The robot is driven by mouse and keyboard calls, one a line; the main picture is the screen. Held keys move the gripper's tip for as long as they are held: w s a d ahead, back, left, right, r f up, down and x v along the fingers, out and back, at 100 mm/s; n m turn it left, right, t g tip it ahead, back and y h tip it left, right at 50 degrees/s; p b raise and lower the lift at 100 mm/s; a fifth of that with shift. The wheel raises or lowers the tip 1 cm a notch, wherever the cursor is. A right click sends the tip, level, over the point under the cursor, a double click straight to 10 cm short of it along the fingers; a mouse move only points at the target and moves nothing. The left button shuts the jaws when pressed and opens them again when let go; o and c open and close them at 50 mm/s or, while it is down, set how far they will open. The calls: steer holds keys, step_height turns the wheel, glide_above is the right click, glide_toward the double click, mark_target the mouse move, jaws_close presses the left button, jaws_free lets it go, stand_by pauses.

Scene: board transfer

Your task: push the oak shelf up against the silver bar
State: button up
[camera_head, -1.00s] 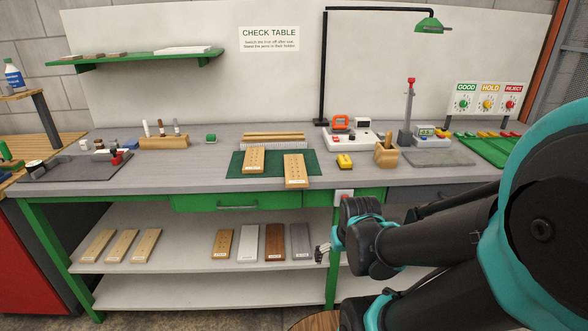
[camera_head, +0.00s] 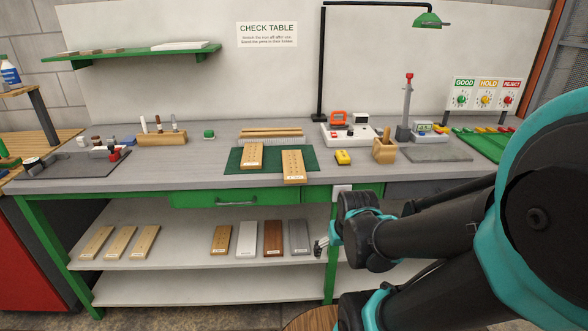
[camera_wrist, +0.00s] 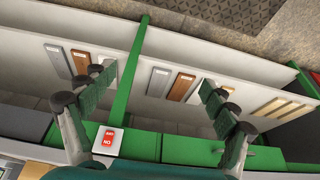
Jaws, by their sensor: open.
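Two light oak boards with dark holes and white labels lie at the green mat on the table: a left one (camera_head: 250,156) and a right one (camera_head: 293,167) that sticks out past the mat's front. I cannot tell which is the oak shelf. A silver-grey bar (camera_head: 271,142) runs along the mat's back edge, with wooden strips on it; the left board's far end is close to it. My gripper (camera_head: 321,246) is low in front of the table, beside the lower shelf. In the wrist view my gripper (camera_wrist: 155,95) has its green fingers wide apart, empty.
The lower shelf (camera_head: 185,225) holds several boards, among them a brown one (camera_head: 273,239) and a grey one (camera_head: 299,237). A yellow block (camera_head: 343,157) and wooden holder (camera_head: 384,151) stand right of the mat (camera_head: 236,164). A green post (camera_wrist: 130,75) stands near my fingers.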

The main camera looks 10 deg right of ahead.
mark_target(296, 177)
steer(key=w+a+r, duration=0.1)
steer(key=w+r, duration=0.2)
steer(key=w, duration=0.1)
steer(key=w+a+r+g, duration=0.1)
steer(key=w+r, duration=0.2)
steer(key=w, duration=0.1)
steer(key=w+a+r+g, duration=0.1)
steer(key=w+a+r, duration=0.1)
steer(key=w+r, duration=0.2)
steer(key=shift+r, duration=0.1)
steer(key=c, duration=1)
steer(key=w+a+r, duration=0.1)
steer(key=w+r, duration=0.1)
steer(key=r, duration=0.1)
steer(key=w+a+r+g, duration=0.1)
steer(key=w+a+r, duration=0.1)
steer(key=w+r, duration=0.1)
steer(key=w+a+r+g, duration=0.1)
steer(key=w+a+r, duration=0.1)
steer(key=w+r, duration=0.1)
steer(key=shift+a+r, duration=0.15)
steer(key=shift+r, duration=0.05)
jaws_close()
steer(key=w+f, duration=0.1)
steer(key=f, duration=0.2)
steer(key=w+f, duration=0.1)
steer(key=f, duration=0.2)
steer(key=w+f, duration=0.1)
steer(key=f, duration=0.3)
steer(key=shift+w, duration=0.5)
